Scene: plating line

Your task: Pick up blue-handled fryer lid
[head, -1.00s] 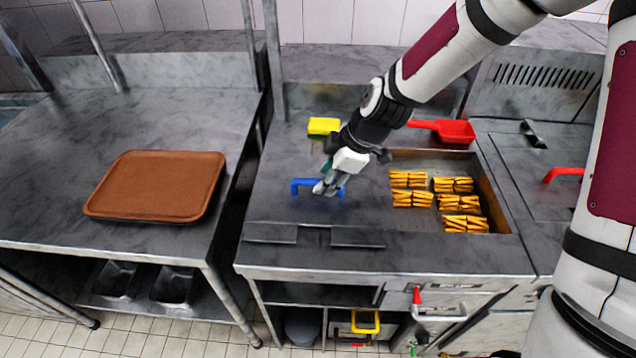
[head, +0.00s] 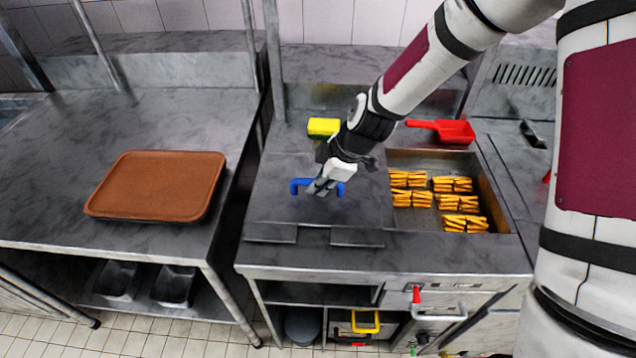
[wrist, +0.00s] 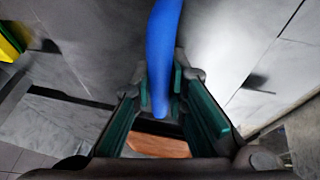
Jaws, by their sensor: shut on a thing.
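The fryer lid (head: 280,215) is a flat grey metal plate left of the open fryer basin, with a blue handle (head: 298,186) on top. My gripper (head: 318,188) reaches down to the handle from the upper right and is shut on it. In the wrist view, the blue handle (wrist: 163,50) runs down between the green-padded fingers of my gripper (wrist: 160,98). My fingers hide part of the handle in the head view. I cannot tell whether the lid is clear of the surface under it.
The open basin (head: 425,232) right of the lid holds several bundles of fries (head: 462,223). A yellow block (head: 323,127) and a red scoop (head: 455,131) lie behind. A brown tray (head: 157,186) lies on the left table (head: 60,130), with a gap between table and fryer.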

